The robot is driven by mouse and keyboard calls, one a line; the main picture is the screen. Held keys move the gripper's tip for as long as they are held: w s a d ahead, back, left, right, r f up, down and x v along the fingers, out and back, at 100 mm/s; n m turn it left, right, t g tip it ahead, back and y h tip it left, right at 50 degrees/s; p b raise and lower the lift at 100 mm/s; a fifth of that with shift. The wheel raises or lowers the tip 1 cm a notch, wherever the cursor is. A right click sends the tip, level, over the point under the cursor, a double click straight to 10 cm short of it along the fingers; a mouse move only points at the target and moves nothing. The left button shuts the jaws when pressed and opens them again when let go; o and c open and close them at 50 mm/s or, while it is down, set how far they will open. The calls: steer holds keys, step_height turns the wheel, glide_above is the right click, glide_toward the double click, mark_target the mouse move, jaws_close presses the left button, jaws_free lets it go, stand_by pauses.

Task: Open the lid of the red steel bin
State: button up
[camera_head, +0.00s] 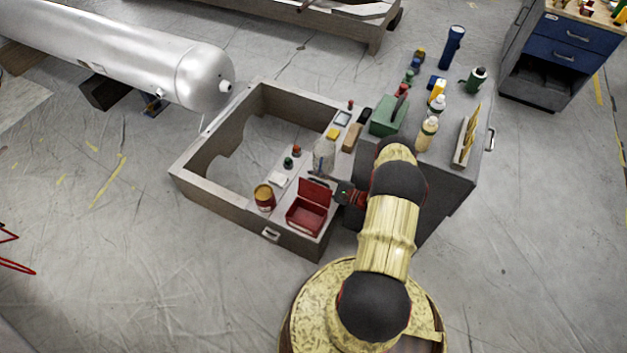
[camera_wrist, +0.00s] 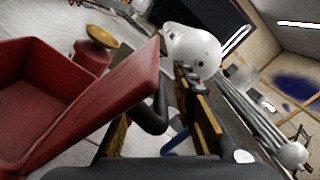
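The red steel bin (camera_head: 306,217) sits on the near end of the grey bench frame, its inside showing. Its lid (camera_head: 315,191) stands raised at the back edge. In the wrist view, the bin (camera_wrist: 32,92) is at the left and the lid (camera_wrist: 112,100) slants up toward the middle. My gripper (camera_head: 342,193) is just right of the lid. In the wrist view, my gripper (camera_wrist: 178,105) has its fingers apart with nothing between them. One finger is right beside the lid's outer face; I cannot tell whether they touch.
A rusty-red can with a yellow top (camera_head: 264,197) stands left of the bin. A clear jar (camera_head: 324,157) is behind it. A green box (camera_head: 388,116) and bottles (camera_head: 427,134) crowd the grey cabinet at right. Open floor (camera_head: 130,260) lies at left.

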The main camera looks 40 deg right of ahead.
steer(key=shift+c, duration=1.3)
steer(key=c, duration=0.4)
